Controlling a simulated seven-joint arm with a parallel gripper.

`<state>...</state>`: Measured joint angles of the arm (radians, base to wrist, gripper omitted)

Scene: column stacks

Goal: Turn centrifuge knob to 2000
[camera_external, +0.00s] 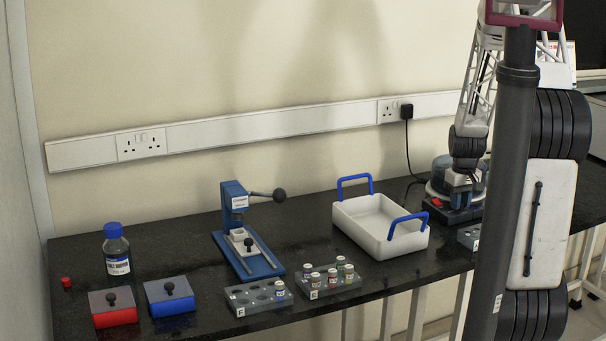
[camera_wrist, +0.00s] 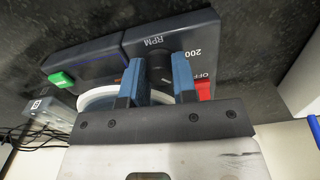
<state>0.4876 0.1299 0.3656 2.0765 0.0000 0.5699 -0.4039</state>
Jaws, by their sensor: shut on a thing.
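The centrifuge (camera_external: 456,215) stands at the right end of the bench, partly hidden behind my arm. In the wrist view its dark control panel (camera_wrist: 215,42) carries the words RPM and OFF and a number starting with 200, cut short by my finger. My gripper (camera_wrist: 158,68) is shut on the dark knob (camera_wrist: 160,66), with one blue finger on each side. The knob's pointer is not clear. A red switch (camera_wrist: 203,90) is just right of the right finger. In the external view my gripper (camera_external: 464,182) is over the centrifuge.
A green button (camera_wrist: 62,80) is on the panel's left. A white tray with blue handles (camera_external: 375,225) stands left of the centrifuge. Vial racks (camera_external: 328,285), a blue press (camera_external: 250,255), a bottle (camera_external: 117,255) and red (camera_external: 113,312) and blue (camera_external: 170,300) boxes are farther left.

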